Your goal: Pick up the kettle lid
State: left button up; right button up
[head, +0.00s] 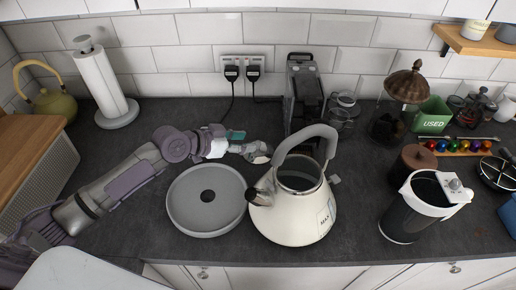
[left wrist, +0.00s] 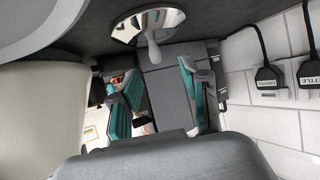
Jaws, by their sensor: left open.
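The kettle lid (left wrist: 133,28) is a shiny metal disc with a small pale knob. In the left wrist view it lies at the top, on the dark worktop, with the knob pointing toward the gap between my fingers. In the head view the lid (head: 262,159) is small and partly hidden by my gripper. The cream kettle (head: 290,222) stands without a lid, its grey handle arched over the open top. My left gripper (head: 243,141) is open, just behind the kettle, close to the lid. Its teal pads (left wrist: 155,95) show apart, with nothing between them. My right gripper does not show.
The round grey kettle base (head: 182,206) lies left of the kettle. A black appliance (head: 304,90) stands close behind the gripper, and plugs hang from the wall socket (head: 243,65). Jars and a black and white jug (head: 408,218) stand to the right.

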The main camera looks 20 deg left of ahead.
aim_at(257, 142)
pick_arm(q)
jog(key=p+x, duration=0.1)
jog(key=x, duration=0.3)
jog(key=shift+w+d+f, duration=0.1)
jog(key=shift+d, duration=0.25)
jog(key=shift+c, duration=0.3)
grip_shut()
